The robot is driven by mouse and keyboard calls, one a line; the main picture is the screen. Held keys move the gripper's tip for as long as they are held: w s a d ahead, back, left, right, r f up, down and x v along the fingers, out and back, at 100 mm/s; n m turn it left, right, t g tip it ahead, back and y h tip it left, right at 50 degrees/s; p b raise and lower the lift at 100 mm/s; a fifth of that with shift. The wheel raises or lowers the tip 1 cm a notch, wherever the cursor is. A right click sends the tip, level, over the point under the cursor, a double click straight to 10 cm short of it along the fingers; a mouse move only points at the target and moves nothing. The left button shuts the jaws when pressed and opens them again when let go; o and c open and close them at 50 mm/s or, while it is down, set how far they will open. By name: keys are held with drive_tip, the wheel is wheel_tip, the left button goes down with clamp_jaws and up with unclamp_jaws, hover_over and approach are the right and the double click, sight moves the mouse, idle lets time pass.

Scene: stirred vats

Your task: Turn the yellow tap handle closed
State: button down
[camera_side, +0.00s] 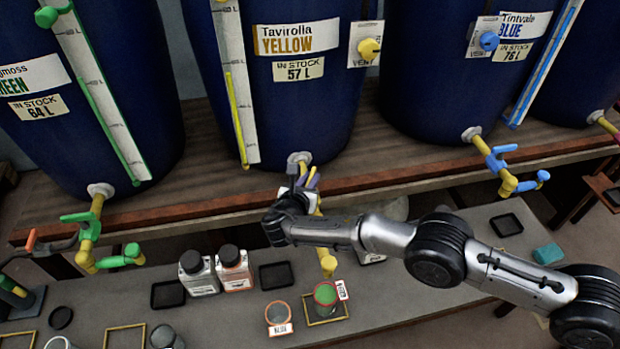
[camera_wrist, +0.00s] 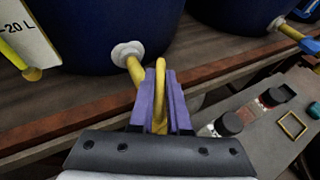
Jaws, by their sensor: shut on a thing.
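The yellow tap is at the foot of the dark blue vat labelled Tavirolla YELLOW (camera_side: 298,38). Its yellow pipe (camera_wrist: 135,72) leaves a pale collar, and its spout (camera_side: 328,262) hangs below my gripper in the side view. My gripper (camera_side: 309,180) is at the tap, its black body covering much of it there. In the wrist view the purple fingers of my gripper (camera_wrist: 161,98) are shut on the yellow tap handle (camera_wrist: 161,68), one on each side. The handle stands up between them. How far the valve is turned cannot be told.
A cup with green contents (camera_side: 325,294) stands in a yellow square frame (camera_side: 342,313) below the spout. Two black-capped bottles (camera_side: 198,274) stand to the left. A green tap (camera_side: 90,230) and a blue tap (camera_side: 503,165) flank mine.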

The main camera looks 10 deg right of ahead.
drive_tip(key=shift+h, duration=0.4)
drive_tip(key=c, duration=0.9)
unclamp_jaws()
drive_tip(key=shift+s, duration=0.1)
drive_tip(key=v, duration=1.3)
drive_tip(key=shift+s+a+r, duration=0.1)
drive_tip(key=shift+s+r, duration=0.15)
drive_tip(key=shift+r, duration=0.05)
drive_tip(key=shift+o, duration=0.2)
